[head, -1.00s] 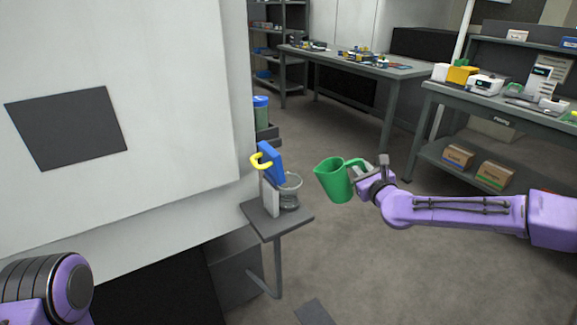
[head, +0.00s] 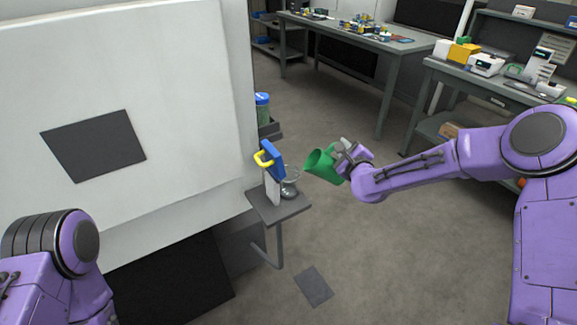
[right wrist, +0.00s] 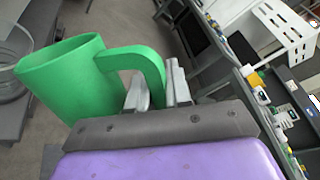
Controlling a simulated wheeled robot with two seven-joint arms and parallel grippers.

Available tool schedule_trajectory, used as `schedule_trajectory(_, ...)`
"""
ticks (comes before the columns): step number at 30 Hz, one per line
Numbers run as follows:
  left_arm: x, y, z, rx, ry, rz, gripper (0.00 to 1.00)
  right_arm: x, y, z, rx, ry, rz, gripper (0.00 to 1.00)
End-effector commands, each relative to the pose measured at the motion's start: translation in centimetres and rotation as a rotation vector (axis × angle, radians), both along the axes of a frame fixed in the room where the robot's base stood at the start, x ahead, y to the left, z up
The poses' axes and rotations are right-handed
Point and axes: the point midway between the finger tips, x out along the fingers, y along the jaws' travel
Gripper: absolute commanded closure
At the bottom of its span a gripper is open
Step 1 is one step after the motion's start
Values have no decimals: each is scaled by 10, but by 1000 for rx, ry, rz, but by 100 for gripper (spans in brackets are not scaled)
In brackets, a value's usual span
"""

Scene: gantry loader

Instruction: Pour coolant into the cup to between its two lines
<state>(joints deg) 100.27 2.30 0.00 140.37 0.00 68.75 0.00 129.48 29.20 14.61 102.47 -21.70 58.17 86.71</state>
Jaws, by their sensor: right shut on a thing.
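A green jug (head: 322,166) is held by my right gripper (head: 347,153), which is shut on its handle. The jug is tilted with its mouth toward the left, to the right of the cup and apart from it. The jug and its handle also show in the right wrist view (right wrist: 75,82). A clear cup (head: 290,184) stands on a small grey stand (head: 282,207) beside a blue and yellow device. Its two lines and any liquid are too small to tell. Only part of my left arm shows at the lower left; its gripper is not in view.
The blue and yellow device (head: 270,158) stands just left of the cup. A jar with a blue lid (head: 262,108) is behind it, by the large white machine (head: 190,60). Workbenches (head: 350,45) stand at the back.

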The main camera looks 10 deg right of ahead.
Motion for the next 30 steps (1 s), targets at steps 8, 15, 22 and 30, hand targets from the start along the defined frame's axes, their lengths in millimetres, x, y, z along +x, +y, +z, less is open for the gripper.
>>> schedule_trajectory(8, 0, 0, 12, 0, 0, 0, 62, 1, 3, 9, -48, 7, 0, 100)
schedule_trajectory(15, 0, 0, 19, 0, 0, 0, 62, 1, 5, 14, -82, 13, 1, 100)
schedule_trajectory(22, 0, 0, 27, 0, 0, 0, 62, 2, 7, 19, -119, 18, 1, 100)
schedule_trajectory(30, 0, 0, 37, 0, 0, 0, 62, 2, 11, 26, -170, 27, 1, 100)
